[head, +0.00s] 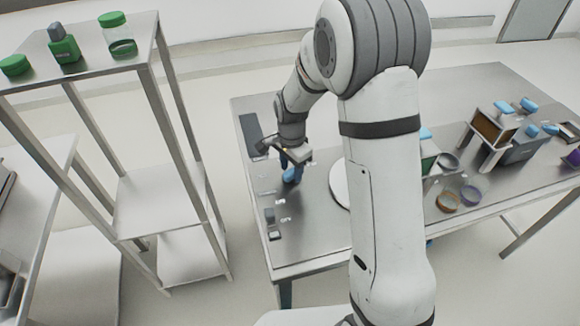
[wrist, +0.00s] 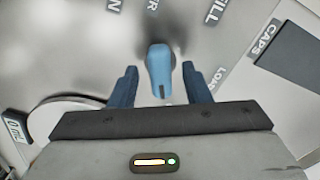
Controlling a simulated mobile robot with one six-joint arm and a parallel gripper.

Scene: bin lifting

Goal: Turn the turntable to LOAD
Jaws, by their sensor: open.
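A blue knob (wrist: 159,65) stands on the metal table and carries a dark line on its near end. Labels reading FILL (wrist: 214,12) and LOAD (wrist: 221,76) are on the table to its right in the wrist view. My gripper (wrist: 160,72) is open, with one dark blue finger on each side of the knob and a gap visible on both sides. In the head view my gripper (head: 291,163) is over the knob (head: 292,175). The turntable appears to be the pale disc (head: 338,184), partly hidden by my arm.
A dark pad (wrist: 291,55) marked CAPS lies at the right of the wrist view. A small dark device (head: 272,223) is near the table's front left. Open dishes (head: 447,202) and a raised box (head: 492,130) stand to the right. A shelf (head: 85,66) with green bottles is left.

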